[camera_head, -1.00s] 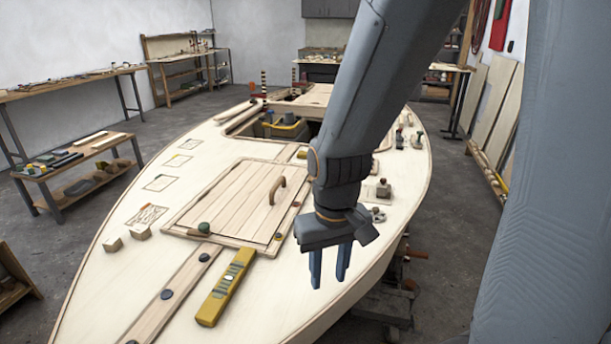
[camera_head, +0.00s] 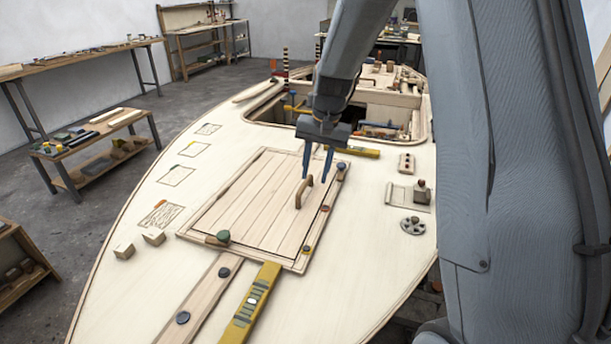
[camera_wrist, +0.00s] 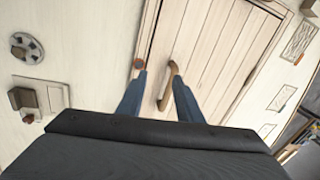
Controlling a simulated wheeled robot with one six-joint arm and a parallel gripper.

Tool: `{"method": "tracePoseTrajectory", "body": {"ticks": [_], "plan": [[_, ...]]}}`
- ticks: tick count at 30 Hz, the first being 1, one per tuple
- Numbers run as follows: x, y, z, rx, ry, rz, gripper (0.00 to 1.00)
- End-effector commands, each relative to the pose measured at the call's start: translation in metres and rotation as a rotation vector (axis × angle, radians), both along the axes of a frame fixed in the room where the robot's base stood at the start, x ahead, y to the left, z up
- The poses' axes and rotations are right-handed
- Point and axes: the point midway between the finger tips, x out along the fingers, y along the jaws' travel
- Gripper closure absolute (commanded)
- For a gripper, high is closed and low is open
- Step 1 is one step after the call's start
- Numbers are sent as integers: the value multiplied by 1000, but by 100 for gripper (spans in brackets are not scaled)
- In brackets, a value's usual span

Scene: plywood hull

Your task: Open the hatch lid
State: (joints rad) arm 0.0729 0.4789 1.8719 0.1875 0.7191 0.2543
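The hatch lid (camera_head: 254,198) is a panel of pale planks lying shut and flat on the plywood deck. Its curved wooden handle (camera_head: 304,192) stands near the lid's right side. The lid (camera_wrist: 215,50) and the handle (camera_wrist: 168,86) also show in the wrist view. My gripper (camera_head: 315,177) points down above the handle, its two blue fingers apart with nothing between them. In the wrist view, the fingers (camera_wrist: 157,85) reach toward the handle, which appears close to the right finger. I cannot tell whether they touch it.
A yellow level (camera_head: 250,303) lies on the deck in front of the lid. An open cockpit (camera_head: 385,113) with tools lies behind. A round metal fitting (camera_head: 412,226) and a block (camera_head: 423,195) sit to the right.

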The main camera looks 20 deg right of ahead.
Motion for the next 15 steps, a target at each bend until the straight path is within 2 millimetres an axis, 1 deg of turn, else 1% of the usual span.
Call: {"method": "tracePoseTrajectory", "body": {"ticks": [1, 3, 6, 9, 11, 15], "plan": [[20, -2, 0, 15, 0, -34, 67], [41, -3, 1, 33, -1, -73, 67], [59, -4, 1, 50, -2, -109, 67], [66, -4, -2, 58, -1, -122, 67], [68, -3, -7, 60, 0, -124, 67], [69, 1, -26, 59, 2, -124, 67]]}}
